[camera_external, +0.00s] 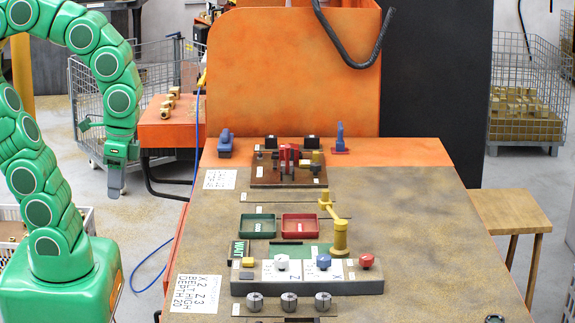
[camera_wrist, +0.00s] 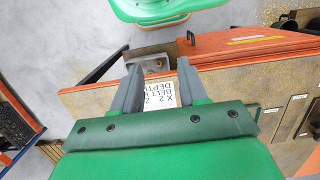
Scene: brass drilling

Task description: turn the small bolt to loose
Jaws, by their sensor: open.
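I cannot tell for sure which piece is the small bolt. Three grey hexagonal metal pieces (camera_external: 289,301) stand in a row at the near edge of the workbench (camera_external: 430,250). A brown fixture (camera_external: 262,178) with a red clamp (camera_external: 289,156) sits farther back. My gripper (camera_external: 115,188) hangs fingers down, left of the bench and well apart from these things. In the wrist view my gripper (camera_wrist: 158,76) is open and empty, with a white written label (camera_wrist: 160,95) seen between its fingers.
A control panel (camera_external: 370,287) with white, blue and red knobs and a yellow crank post (camera_external: 340,238) stands near the front. Green (camera_external: 258,226) and red (camera_external: 299,226) trays lie behind it. An orange side table (camera_external: 168,130) and a wire cart (camera_external: 95,100) are near my arm.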

